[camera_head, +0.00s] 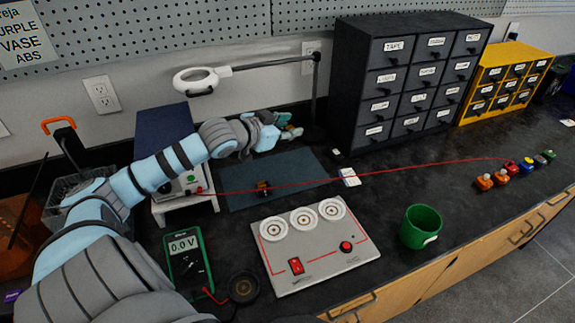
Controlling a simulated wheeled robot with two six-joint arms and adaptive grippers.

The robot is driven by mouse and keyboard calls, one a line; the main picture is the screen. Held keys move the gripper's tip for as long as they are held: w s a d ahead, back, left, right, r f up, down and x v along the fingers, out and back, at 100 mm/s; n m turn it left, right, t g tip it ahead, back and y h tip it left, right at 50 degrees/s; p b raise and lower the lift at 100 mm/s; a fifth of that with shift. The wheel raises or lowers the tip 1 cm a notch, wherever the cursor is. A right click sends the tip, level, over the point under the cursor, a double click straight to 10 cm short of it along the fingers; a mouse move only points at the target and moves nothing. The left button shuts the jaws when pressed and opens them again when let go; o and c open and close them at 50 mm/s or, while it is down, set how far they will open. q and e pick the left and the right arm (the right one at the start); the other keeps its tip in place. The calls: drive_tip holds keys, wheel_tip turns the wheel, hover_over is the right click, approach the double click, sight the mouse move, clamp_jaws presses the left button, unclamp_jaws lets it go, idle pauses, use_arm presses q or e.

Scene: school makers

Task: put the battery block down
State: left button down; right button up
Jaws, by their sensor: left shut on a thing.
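My left arm reaches in from the left, and my left gripper (287,128) is over the far part of the dark blue-grey mat (300,165). It is shut on a small, greenish thing (283,118), which I take to be the battery block. The fingers hide part of it, and its details are too small to tell. It appears held above the bench, but I cannot tell how high. My right gripper is not in view.
A red wire (420,167) crosses the bench. A small black-and-orange part (263,187) lies on the mat. In front are a grey panel with round sockets (318,262), a multimeter (188,262) and a green cup (421,227). Drawer cabinets (372,90) stand behind.

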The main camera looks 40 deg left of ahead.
sight(287, 186)
use_arm(q)
drive_tip(key=f+b, duration=0.2)
drive_tip(key=f, duration=0.3)
drive_tip(key=f+b, duration=0.1)
drive_tip(key=f, duration=0.5)
drive_tip(key=f+b, duration=0.2)
drive_tip(key=f, duration=0.4)
drive_tip(key=shift+s+f+b, duration=0.2)
drive_tip(key=shift+s+b, duration=0.1)
drive_tip(key=shift+s, duration=0.05)
drive_tip(key=shift+r, duration=0.1)
drive_tip(key=c, duration=1.6)
unclamp_jaws()
drive_tip(key=o, duration=0.4)
drive_tip(key=shift+o, duration=0.2)
